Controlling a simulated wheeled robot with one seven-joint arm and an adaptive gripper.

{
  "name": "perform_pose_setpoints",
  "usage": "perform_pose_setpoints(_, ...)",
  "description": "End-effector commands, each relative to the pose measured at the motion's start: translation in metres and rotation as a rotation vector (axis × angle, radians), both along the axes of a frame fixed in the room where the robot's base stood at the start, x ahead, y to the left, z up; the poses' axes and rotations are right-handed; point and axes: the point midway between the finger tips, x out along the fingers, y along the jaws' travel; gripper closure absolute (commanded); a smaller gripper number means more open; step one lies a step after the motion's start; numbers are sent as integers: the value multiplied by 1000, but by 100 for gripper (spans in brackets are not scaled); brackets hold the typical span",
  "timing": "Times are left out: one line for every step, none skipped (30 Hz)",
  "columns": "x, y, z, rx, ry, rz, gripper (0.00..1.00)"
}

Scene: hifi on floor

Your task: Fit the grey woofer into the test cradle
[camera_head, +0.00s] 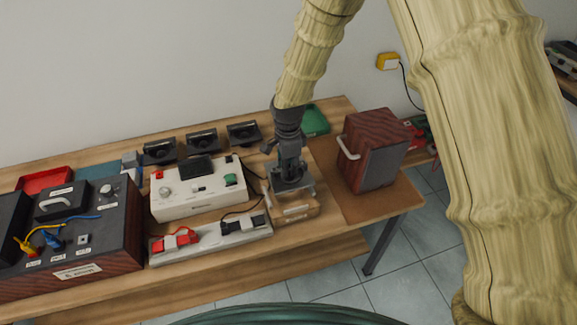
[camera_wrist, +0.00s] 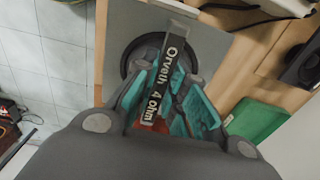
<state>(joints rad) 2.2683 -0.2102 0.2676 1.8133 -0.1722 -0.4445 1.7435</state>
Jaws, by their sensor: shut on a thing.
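My gripper (camera_head: 290,172) points down and is shut on the grey woofer (camera_head: 297,189). In the wrist view the woofer (camera_wrist: 205,45) is a grey square plate with a black round part, and my teal fingers hold its bar, lettered "Orveth 4 ohm". A light wooden box (camera_head: 299,211) with a pale label on its front, likely the test cradle, stands directly below the plate. My gripper and the plate hide most of its top. I cannot tell whether the plate touches the box or is just above it.
A dark red wooden cabinet (camera_head: 366,150) with a pale handle stands close on the right. A white tester (camera_head: 196,193) and a grey strip with clips (camera_head: 211,238) are on the left. Black speakers (camera_head: 202,140) line the back, and a green tray (camera_head: 315,121) lies behind my gripper.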

Motion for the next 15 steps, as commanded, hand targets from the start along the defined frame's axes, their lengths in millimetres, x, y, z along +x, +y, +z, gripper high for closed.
perform_pose_setpoints(1,0,1,1,-2,0,100)
perform_pose_setpoints(1,0,1,1,-2,0,100)
perform_pose_setpoints(1,0,1,1,-2,0,100)
perform_pose_setpoints(1,0,1,1,-2,0,100)
perform_pose_setpoints(1,0,1,1,-2,0,100)
perform_pose_setpoints(1,0,1,1,-2,0,100)
perform_pose_setpoints(1,0,1,1,-2,0,100)
perform_pose_setpoints(1,0,0,1,-2,0,100)
perform_pose_setpoints(1,0,-1,1,-2,0,100)
perform_pose_setpoints(1,0,-1,1,-2,0,100)
perform_pose_setpoints(1,0,-2,1,-2,0,100)
perform_pose_setpoints(1,0,-3,1,-2,0,100)
perform_pose_setpoints(1,0,-4,1,-2,0,100)
perform_pose_setpoints(1,0,-4,1,-2,0,100)
perform_pose_setpoints(1,0,-5,1,-2,0,100)
